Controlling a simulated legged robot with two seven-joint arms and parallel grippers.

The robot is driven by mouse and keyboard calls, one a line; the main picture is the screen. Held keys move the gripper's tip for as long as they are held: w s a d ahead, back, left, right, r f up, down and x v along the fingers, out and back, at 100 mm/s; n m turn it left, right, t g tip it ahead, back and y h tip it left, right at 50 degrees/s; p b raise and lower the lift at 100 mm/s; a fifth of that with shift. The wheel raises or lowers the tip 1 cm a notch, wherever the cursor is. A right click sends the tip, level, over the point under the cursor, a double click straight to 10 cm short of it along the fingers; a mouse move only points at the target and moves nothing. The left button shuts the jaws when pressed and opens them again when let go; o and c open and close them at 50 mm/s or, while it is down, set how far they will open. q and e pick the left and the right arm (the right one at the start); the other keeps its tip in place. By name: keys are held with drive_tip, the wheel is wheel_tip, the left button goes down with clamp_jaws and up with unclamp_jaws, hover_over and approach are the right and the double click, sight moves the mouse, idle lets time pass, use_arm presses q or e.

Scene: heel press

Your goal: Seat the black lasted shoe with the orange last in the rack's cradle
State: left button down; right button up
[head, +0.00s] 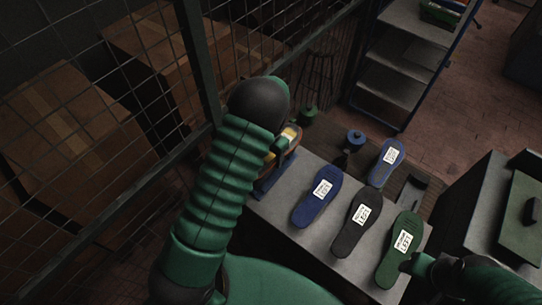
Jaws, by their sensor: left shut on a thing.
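My left arm reaches over the bench, and its gripper (279,146) is mostly hidden behind my own forearm. It is shut on a dark shoe-like thing with an orange-brown and yellow part (292,134), which I take to be the black lasted shoe with the orange last. Most of the shoe is hidden. A blue rack part (273,178) stands at the bench's left edge, just below the shoe. Whether the shoe touches it, I cannot tell. My right gripper (410,264) is dark and small at the lower right, near the green sole; its jaws are unclear.
Blue (309,208), black (347,236) and green (393,265) labelled soles lie on the grey bench (285,218). Another blue sole (380,174) lies behind them. A wire fence (150,100) borders the left; a grey cabinet (480,205) stands right.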

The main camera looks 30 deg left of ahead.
use_arm(q)
drive_tip(key=shift+d+f, duration=0.1)
drive_tip(key=shift+f, duration=0.05)
drive_tip(key=c, duration=0.6)
unclamp_jaws()
drive_tip(key=shift+s, duration=0.1)
drive_tip(key=shift+o, duration=0.8)
drive_tip(key=shift+f, duration=0.1)
wheel_tip(320, 180, up, 17)
drive_tip(key=b, duration=0.4)
drive_tip(key=shift+f, duration=0.1)
